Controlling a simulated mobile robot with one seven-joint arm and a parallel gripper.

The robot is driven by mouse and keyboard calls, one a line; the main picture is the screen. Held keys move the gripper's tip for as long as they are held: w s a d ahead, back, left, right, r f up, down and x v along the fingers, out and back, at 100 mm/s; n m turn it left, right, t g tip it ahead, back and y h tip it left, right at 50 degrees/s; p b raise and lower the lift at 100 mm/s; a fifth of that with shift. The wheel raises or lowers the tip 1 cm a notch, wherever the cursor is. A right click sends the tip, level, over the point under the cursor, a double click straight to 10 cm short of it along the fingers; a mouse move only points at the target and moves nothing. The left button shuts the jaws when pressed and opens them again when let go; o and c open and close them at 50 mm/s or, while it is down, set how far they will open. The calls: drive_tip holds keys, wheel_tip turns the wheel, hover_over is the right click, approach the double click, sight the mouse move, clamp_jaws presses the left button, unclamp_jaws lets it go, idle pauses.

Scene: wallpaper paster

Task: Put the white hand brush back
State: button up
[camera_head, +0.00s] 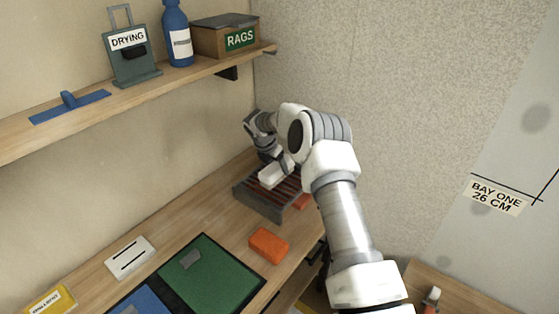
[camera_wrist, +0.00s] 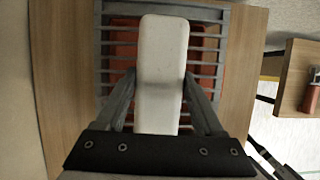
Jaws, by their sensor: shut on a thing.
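The white hand brush (camera_head: 271,176) is at the grey slatted rack at the back of the workbench. It also shows in the wrist view (camera_wrist: 161,50) as a long white block lying along the middle of the rack, across its slats. My gripper (camera_head: 284,166) is shut on the brush, with one finger on each long side in the wrist view (camera_wrist: 160,88). The rack (camera_head: 262,204) has grey walls and red showing between its bars. I cannot tell whether the brush touches the bars or is held just above them. Its bristles are hidden.
An orange block (camera_head: 269,245) lies on the bench in front of the rack. A green mat (camera_head: 215,278) and a white slotted plate (camera_head: 130,257) are nearer. The shelf above holds a drying holder (camera_head: 132,60), a blue bottle (camera_head: 177,35) and a rags box (camera_head: 222,38). A textured wall stands close behind.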

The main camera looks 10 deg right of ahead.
drive_tip(key=shift+f, duration=0.15)
drive_tip(key=shift+f, duration=0.1)
drive_tip(key=o, duration=1.4)
drive_tip(key=w+d+v, duration=0.1)
drive_tip(key=v, duration=1.7)
drive_tip(key=s+r+m, duration=0.5)
drive_tip(key=s+r, duration=0.4)
drive_tip(key=r, duration=0.1)
drive_tip(key=s+d+r+m+t+y, duration=0.1)
drive_tip(key=s+r+m, duration=0.2)
drive_tip(key=s, duration=0.2)
drive_tip(key=s+d+r+m, duration=0.2)
drive_tip(key=s+r+m, duration=0.1)
drive_tip(key=s, duration=0.3)
drive_tip(key=s+d+f+m+t+y, duration=0.1)
drive_tip(key=s+f+m+y, duration=0.1)
drive_tip(key=s+m, duration=1.3)
drive_tip(key=s+f, duration=0.1)
drive_tip(key=s, duration=0.8)
drive_tip(key=shift+t+y, duration=0.3)
